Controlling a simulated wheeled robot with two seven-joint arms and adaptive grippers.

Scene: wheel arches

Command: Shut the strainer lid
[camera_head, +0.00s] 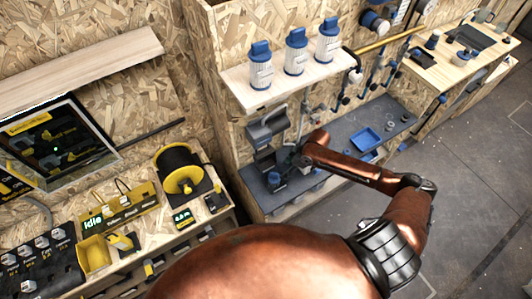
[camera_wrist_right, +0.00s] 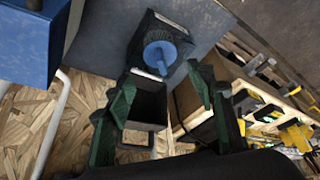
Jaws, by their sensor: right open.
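A dark grey unit with a raised flap-like part (camera_head: 268,125) stands against the chipboard wall above the grey bench, left of my right gripper. I take it to be the strainer with its lid up, though this is not certain. A dark block (camera_head: 264,160) sits just below it. My right gripper (camera_head: 298,159) is small in the head view, near the unit's right side. In the right wrist view its dark green fingers (camera_wrist_right: 163,100) are apart. A dark open-topped box shape (camera_wrist_right: 146,104) shows between and beyond them; I cannot tell whether they touch it. My left gripper is out of view.
A blue ribbed knob (camera_wrist_right: 160,54) on a dark block lies beyond the fingers. A blue box (camera_wrist_right: 28,48) and pale pipes are at the wrist view's left. A shelf (camera_head: 238,93) with three blue-capped bottles hangs above; a blue tray (camera_head: 366,138) lies on the bench right of the gripper.

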